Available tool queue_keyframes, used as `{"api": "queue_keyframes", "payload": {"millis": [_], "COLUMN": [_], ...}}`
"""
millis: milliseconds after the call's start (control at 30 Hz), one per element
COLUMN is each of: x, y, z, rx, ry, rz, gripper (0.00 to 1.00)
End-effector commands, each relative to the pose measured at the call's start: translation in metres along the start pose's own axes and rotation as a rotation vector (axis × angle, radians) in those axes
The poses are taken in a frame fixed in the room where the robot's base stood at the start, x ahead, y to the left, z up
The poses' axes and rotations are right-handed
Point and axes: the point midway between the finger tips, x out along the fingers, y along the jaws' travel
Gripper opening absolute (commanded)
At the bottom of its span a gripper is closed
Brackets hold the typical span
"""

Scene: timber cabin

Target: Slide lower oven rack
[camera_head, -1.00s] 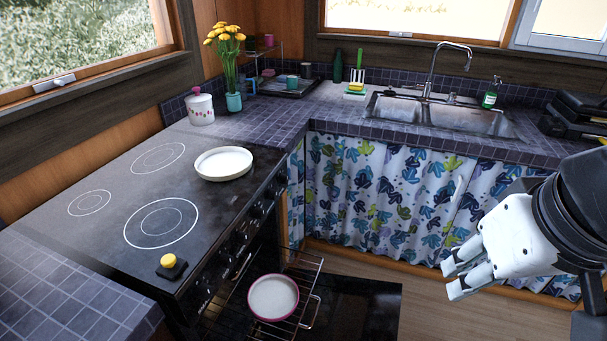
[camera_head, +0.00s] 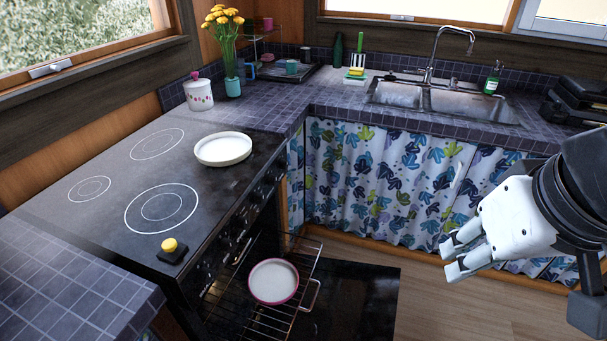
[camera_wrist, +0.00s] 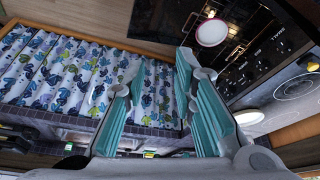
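The oven rack (camera_head: 311,296) is a wire rack sticking part way out of the open oven below the stove. A white dish with a pink rim (camera_head: 273,281) rests on it. The oven door (camera_head: 362,300) is dark and folded down, under and to the right of the rack. My gripper (camera_head: 449,259) is to the right of the rack, in front of the curtained cabinet, apart from the rack and empty. In the wrist view its fingers (camera_wrist: 160,110) are spread with a gap between them, and the dish (camera_wrist: 211,32) and oven show at the upper right.
The black stove top (camera_head: 110,215) holds a white pan (camera_head: 223,149) and a yellow-topped object (camera_head: 170,248). A patterned curtain (camera_head: 385,185) hangs under the sink counter. Wooden floor (camera_head: 440,315) lies clear right of the oven door.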

Motion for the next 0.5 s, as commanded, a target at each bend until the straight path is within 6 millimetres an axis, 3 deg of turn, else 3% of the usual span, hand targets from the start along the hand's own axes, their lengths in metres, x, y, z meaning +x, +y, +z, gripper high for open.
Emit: {"api": "queue_keyframes", "payload": {"millis": [133, 200, 267, 367, 500], "x": [0.0, 0.0, 0.003, 0.015, 0.051], "y": [0.0, 0.0, 0.0, -0.003, -0.009], "z": [0.0, 0.0, -0.002, -0.009, -0.028], "rx": [0.0, 0.001, 0.012, 0.068, 0.242], "ry": [0.0, -0.001, -0.007, -0.042, -0.146], "rz": [0.0, 0.0, -0.002, -0.015, -0.045], "gripper": [0.25, 0.31, 0.31, 0.31, 0.31]}}
